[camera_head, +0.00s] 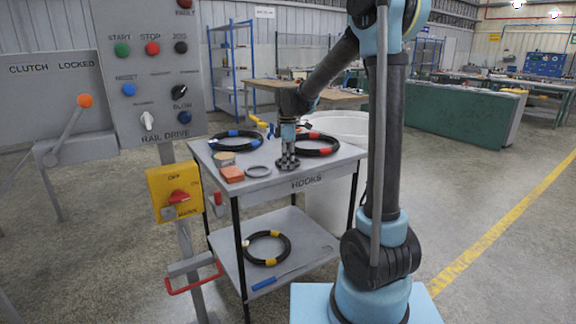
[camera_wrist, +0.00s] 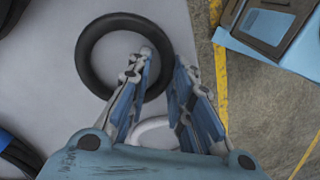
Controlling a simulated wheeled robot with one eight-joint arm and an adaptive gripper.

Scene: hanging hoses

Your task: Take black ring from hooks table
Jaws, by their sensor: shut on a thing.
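The black ring (camera_wrist: 84,62) is a thick dark loop, seen over the grey tabletop in the wrist view. My gripper (camera_wrist: 164,62) has its two fingers on either side of the ring's right rim and is shut on it. The rim between the fingers is partly hidden. In the head view my gripper (camera_head: 288,164) points straight down at the hooks table (camera_head: 322,178), close to its front edge. The black ring cannot be made out clearly there. I cannot tell whether it rests on the top or is slightly raised.
A small grey ring (camera_head: 258,165), an orange block (camera_head: 231,174) and a tin (camera_head: 224,159) sit left of my gripper. Coiled hoses with blue bands (camera_head: 238,133) and red bands (camera_head: 327,151) lie behind. The lower shelf holds a yellow-banded hose (camera_head: 267,262). A control panel (camera_head: 150,85) stands left.

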